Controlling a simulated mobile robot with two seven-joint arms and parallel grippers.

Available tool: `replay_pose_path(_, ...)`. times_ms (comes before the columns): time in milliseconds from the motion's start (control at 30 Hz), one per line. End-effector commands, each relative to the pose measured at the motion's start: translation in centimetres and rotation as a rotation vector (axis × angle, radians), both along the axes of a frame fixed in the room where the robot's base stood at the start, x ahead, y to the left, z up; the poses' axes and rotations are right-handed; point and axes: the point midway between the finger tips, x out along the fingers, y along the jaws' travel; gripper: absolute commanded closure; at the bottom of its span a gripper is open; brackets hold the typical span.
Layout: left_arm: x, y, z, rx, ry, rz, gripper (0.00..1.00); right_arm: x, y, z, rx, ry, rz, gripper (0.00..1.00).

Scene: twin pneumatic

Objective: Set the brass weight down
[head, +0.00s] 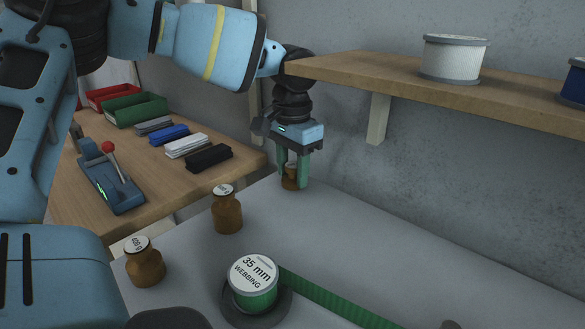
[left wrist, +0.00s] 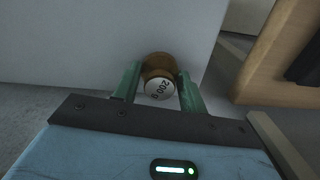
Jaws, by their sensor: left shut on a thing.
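My left gripper (head: 294,182) is at the far corner of the grey table (head: 330,235), by the wall. Its green fingers point down and are shut on a small brass weight (head: 288,183). In the left wrist view the weight (left wrist: 158,70) sits between the fingertips (left wrist: 160,90), with a white top label that seems to read 200. The weight is upright, at or just above the tabletop; I cannot tell if it touches. Two other brass weights stand on the table: one (head: 227,213) at mid-left and a larger one (head: 146,266) marked 400 g. My right gripper is not in view.
A green webbing roll (head: 254,284) sits on a dark round base, its strap running right. A wooden shelf (head: 400,85) with a white spool (head: 453,59) overhangs the right. A wooden bench (head: 150,165) at left holds bins, bars and a red-knobbed lever device (head: 110,180).

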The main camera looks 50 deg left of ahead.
Motion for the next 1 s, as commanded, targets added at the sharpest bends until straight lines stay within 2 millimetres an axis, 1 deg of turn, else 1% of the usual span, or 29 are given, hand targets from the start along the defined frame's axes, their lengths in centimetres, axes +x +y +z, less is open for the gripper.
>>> replay_pose_path(67, 0.0, 0.0, -0.2, -0.001, 0.000, 0.000, 0.86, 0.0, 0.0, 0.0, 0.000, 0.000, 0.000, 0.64)
replay_pose_path(100, 0.0, 0.0, -0.2, -0.001, 0.000, 0.000, 0.54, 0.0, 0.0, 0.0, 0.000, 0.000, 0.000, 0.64)
replay_pose_path(233, 0.0, 0.0, -0.2, -0.001, 0.001, 0.000, 0.37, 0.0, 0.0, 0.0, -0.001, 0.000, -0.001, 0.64)
replay_pose_path(500, 0.0, 0.0, -0.2, 0.000, 0.000, 0.000, 0.36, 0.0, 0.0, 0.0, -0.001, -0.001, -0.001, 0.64)
replay_pose_path(633, 0.0, 0.0, 0.5, 0.000, -0.002, 0.000, 0.36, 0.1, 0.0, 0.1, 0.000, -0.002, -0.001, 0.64)
replay_pose_path(767, 0.0, 0.0, 2.3, 0.000, -0.004, 0.000, 0.36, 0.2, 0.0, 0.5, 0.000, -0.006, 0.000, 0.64)
replay_pose_path(1000, 0.0, 0.0, 7.3, -0.001, -0.005, 0.000, 0.36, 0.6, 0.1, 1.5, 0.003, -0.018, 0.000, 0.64)
